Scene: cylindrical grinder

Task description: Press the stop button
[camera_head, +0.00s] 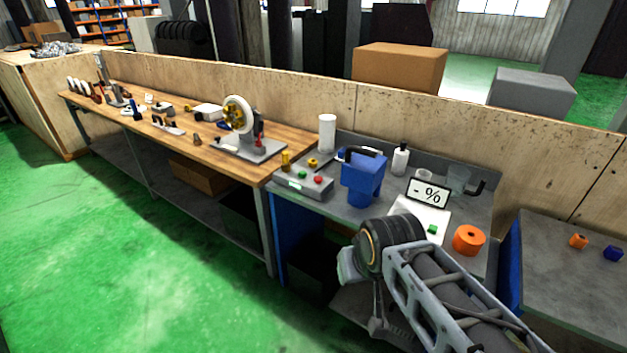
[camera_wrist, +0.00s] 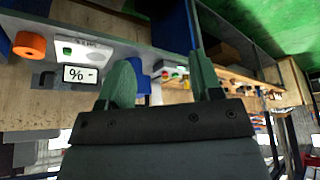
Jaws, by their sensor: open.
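A grey control box (camera_head: 292,190) sits at the left front of the grey bench. It carries a red button (camera_head: 318,180) and a green button (camera_head: 302,174); I read no label on either. A yellow part (camera_head: 286,160) stands at the box's back left. In the wrist view the scene is inverted, and small coloured spots (camera_wrist: 165,73) show between the fingers, too small to identify surely. My gripper (camera_wrist: 161,57) is open and empty. In the head view it is low in front of the grey bench, right of and below the box, apart from it.
A blue machine (camera_head: 363,180) stands right of the control box. A wooden bench (camera_head: 215,158) with tools extends left. The green floor in front is clear.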

